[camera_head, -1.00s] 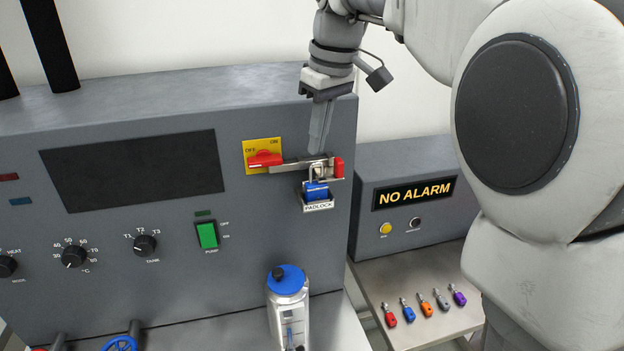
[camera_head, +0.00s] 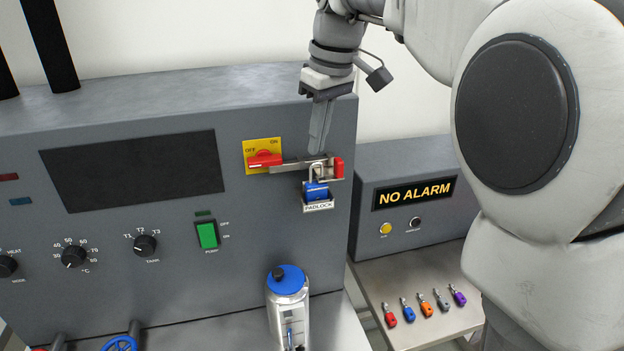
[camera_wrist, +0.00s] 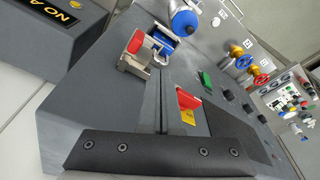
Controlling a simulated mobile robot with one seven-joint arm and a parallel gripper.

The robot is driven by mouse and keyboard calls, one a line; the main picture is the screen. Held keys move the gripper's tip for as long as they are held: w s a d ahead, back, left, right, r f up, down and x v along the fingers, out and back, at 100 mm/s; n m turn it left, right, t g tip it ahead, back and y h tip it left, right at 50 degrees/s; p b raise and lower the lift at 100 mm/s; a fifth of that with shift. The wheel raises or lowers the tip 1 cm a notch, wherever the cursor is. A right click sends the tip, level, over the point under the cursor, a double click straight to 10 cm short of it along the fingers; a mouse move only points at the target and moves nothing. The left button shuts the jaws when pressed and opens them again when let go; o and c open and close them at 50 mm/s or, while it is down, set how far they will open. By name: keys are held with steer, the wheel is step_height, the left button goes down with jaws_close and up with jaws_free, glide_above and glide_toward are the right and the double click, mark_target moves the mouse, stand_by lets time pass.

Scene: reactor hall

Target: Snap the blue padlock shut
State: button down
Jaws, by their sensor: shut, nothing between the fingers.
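The blue padlock (camera_head: 317,191) hangs upright at the hasp on the front of the grey panel, just above the PADLOCK label (camera_head: 318,207). Its shackle passes up at the hasp; whether it is latched is too small to tell. It also shows in the wrist view (camera_wrist: 160,42) beside the hasp's red end. My gripper (camera_head: 318,150) is shut and empty, pointing down, with its tips right at the top of the shackle; I cannot tell if they touch. In the wrist view the closed fingers (camera_wrist: 166,85) point towards the hasp.
The red switch handle (camera_head: 265,159) on its yellow OFF/ON plate is close left of the hasp. A red block (camera_head: 339,168) sits at the hasp's right end. A blue-capped bottle (camera_head: 287,300) stands below. Several coloured small padlocks or tags (camera_head: 426,310) lie on the right shelf.

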mark_target(317, 162)
steer(key=shift+f+b, duration=1.05)
steer(key=shift+f, duration=0.5)
steer(key=shift+r, duration=0.1)
stand_by(0.3)
step_height(317, 162, up, 6)
steer(key=p, duration=0.6)
